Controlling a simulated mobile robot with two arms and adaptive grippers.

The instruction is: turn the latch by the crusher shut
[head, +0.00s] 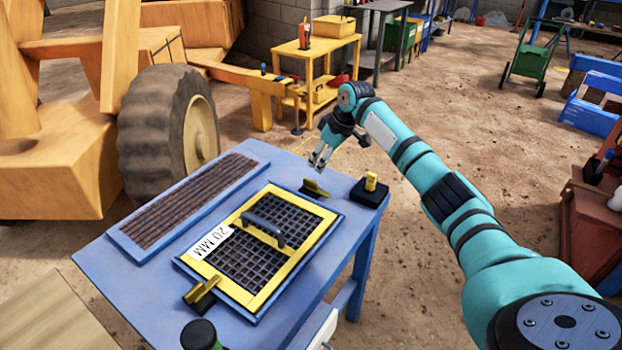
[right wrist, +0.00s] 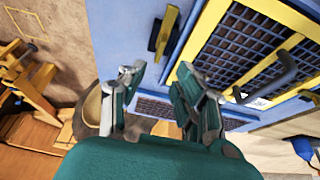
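A yellow latch on a dark base (head: 313,189) sits at the far edge of the yellow-framed screen panel (head: 247,288) on the blue table. The same latch (right wrist: 163,30) shows at the top of the right wrist view, its bar lying lengthwise up the picture. A second yellow latch (head: 202,293) sits at the panel's near left corner. My right gripper (head: 318,163) is above and just beyond the far latch, apart from it. In the right wrist view its fingers (right wrist: 160,69) are spread with nothing between them. My left gripper is not in view.
A black block with a yellow knob (head: 370,190) stands right of the far latch. A brown grating (head: 188,205) lies on the table's left side. The panel has a dark raised handle (head: 263,229). A big tyre (head: 168,122) and yellow machine stand behind left.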

